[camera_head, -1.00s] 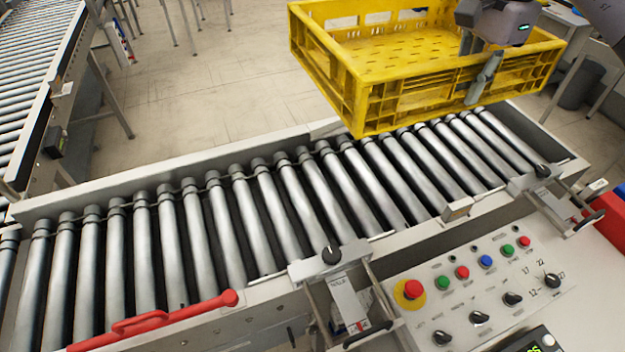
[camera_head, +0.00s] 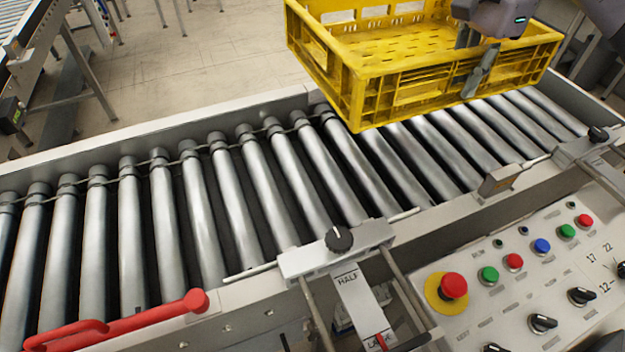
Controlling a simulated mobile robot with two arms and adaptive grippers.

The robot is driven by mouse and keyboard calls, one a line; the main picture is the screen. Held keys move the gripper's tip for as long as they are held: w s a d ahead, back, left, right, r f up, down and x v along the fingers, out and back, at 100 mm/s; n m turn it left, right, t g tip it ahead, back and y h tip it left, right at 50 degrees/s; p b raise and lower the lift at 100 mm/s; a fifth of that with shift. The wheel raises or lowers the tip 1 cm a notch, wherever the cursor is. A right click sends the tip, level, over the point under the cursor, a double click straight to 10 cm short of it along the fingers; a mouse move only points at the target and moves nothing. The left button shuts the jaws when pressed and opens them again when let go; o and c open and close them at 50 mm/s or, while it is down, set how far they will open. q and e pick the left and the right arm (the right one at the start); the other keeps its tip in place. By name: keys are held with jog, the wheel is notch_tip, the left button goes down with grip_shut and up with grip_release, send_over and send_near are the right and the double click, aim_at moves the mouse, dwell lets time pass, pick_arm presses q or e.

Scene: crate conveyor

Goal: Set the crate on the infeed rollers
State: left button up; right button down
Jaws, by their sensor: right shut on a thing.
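The yellow plastic crate (camera_head: 440,98) hangs in the upper right of the head view, slightly tilted in the picture, with its inside empty where it shows. My right gripper (camera_head: 478,72) is shut on the crate's near long wall, one finger outside and one inside. The crate appears to be held above the infeed rollers (camera_head: 265,190), over their right part; how large the gap is I cannot tell. The rollers left of the crate are bare. My left gripper is not in view.
A control panel (camera_head: 530,285) with a red emergency button (camera_head: 453,286) and several knobs lies at the lower right. A red handle (camera_head: 140,320) lies along the near rail at the left. A black clamp knob (camera_head: 339,239) stands on the near rail. Another conveyor (camera_head: 35,40) stands at upper left.

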jog(key=shift+s+f, duration=0.1)
jog(key=shift+f, duration=0.6)
notch_tip(320, 180, down, 14)
jog(key=b, duration=0.3)
send_over(422, 185)
jog(key=shift+f+p, duration=0.4)
jog(key=shift+f, duration=2.45)
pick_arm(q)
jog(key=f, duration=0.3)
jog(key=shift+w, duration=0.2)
pick_arm(e)
jog(key=shift+a, duration=0.1)
jog(key=c, duration=2.1)
grip_release()
jog(key=shift+s+f, duration=0.1)
jog(key=shift+f, duration=0.05)
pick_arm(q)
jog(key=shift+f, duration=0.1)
pick_arm(e)
jog(key=o, duration=0.5)
